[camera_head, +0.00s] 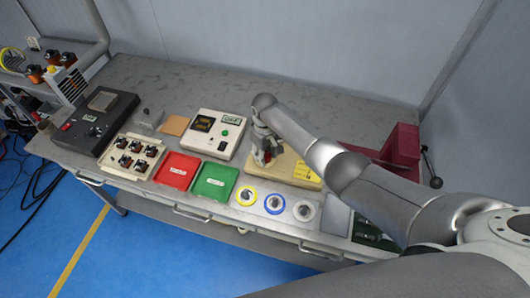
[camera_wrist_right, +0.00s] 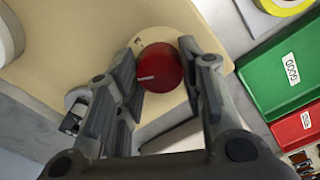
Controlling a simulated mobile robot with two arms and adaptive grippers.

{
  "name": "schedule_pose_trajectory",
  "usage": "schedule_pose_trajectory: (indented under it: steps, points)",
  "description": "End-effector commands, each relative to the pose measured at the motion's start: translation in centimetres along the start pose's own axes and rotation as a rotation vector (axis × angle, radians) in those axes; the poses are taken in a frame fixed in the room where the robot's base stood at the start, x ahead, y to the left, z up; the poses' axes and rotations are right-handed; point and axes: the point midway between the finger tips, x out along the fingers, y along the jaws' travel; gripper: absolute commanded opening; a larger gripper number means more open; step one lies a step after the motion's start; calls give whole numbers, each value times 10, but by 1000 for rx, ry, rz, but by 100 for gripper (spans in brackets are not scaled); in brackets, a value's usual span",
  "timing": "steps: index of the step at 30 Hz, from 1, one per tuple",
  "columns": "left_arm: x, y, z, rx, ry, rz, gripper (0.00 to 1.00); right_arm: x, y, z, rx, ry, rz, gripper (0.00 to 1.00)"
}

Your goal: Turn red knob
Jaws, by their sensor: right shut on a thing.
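The red knob (camera_wrist_right: 160,68) is round, with a short white line on its face. It sits on a beige panel in the wrist view. My right gripper (camera_wrist_right: 162,75) is around the knob, one finger on each side, shut on it. In the head view my right gripper (camera_head: 264,150) is over the beige box (camera_head: 284,167), which has a yellow label; the knob is mostly hidden there. My left gripper does not show in either view.
A green tray (camera_head: 215,181) and a red tray (camera_head: 177,170) lie left of the beige box. Wire spools (camera_head: 246,195) stand in front. A white meter box (camera_head: 213,134) is behind the trays. A dark red machine (camera_head: 402,150) with a lever stands at right.

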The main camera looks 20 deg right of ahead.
Motion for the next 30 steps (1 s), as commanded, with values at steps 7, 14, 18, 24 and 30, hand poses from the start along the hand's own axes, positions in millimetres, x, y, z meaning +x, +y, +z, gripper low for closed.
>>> schedule_pose_trajectory:
  steps: [7, 14, 18, 24, 30]
  points:
    - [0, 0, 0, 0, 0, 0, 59, 0, 0, 0, -1, 0, 1, 43]
    - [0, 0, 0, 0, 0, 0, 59, 0, 0, 0, -2, 0, 0, 60]
    - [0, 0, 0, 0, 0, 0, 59, 0, 0, 0, -2, 0, 0, 60]
    - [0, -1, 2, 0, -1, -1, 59, -6, 0, -1, -1, 2, 0, 60]
    - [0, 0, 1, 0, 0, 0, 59, -31, 1, -1, -2, 4, 1, 60]
